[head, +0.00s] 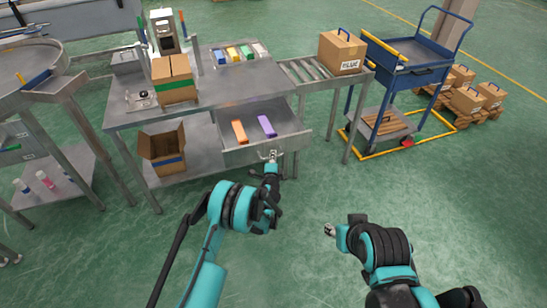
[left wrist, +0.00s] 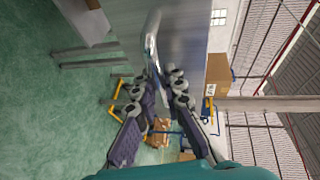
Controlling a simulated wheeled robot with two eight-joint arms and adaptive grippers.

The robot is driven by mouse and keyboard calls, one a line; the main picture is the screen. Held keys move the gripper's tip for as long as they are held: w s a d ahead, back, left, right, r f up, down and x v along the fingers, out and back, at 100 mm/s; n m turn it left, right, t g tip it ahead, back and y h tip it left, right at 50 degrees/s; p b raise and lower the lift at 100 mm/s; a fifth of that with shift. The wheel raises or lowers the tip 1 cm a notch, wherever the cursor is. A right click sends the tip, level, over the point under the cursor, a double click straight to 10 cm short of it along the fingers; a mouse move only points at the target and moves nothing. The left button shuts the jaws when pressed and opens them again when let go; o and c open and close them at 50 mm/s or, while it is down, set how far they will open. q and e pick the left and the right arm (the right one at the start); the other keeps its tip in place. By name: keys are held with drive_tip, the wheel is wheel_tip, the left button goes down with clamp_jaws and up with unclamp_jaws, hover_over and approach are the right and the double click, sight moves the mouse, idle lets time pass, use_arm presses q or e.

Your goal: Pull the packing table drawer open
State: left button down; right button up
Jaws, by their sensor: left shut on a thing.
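The packing table (head: 235,88) is grey metal and stands at upper left of the head view. Its drawer (head: 240,153) is pulled out toward me under the tabletop, with an orange box (head: 239,131) and a purple box (head: 267,126) lying in it. My left gripper (head: 272,158) is at the drawer front, shut on the drawer handle. In the left wrist view the shiny curved handle (left wrist: 152,42) runs down to the fingertips of the left gripper (left wrist: 163,74). My right gripper (head: 330,230) hangs over the floor, away from the table; its fingers are too small to read.
An open cardboard box (head: 163,150) sits on the lower shelf, left of the drawer. A roller conveyor (head: 305,70) with a carton (head: 341,52) adjoins the table on the right. A blue cart (head: 405,70) stands beyond it. The green floor before the drawer is clear apart from my arms.

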use_arm(q)
drive_tip(key=c, duration=1.6)
unclamp_jaws()
drive_tip(key=v, duration=0.7)
drive_tip(key=shift+s, duration=0.2)
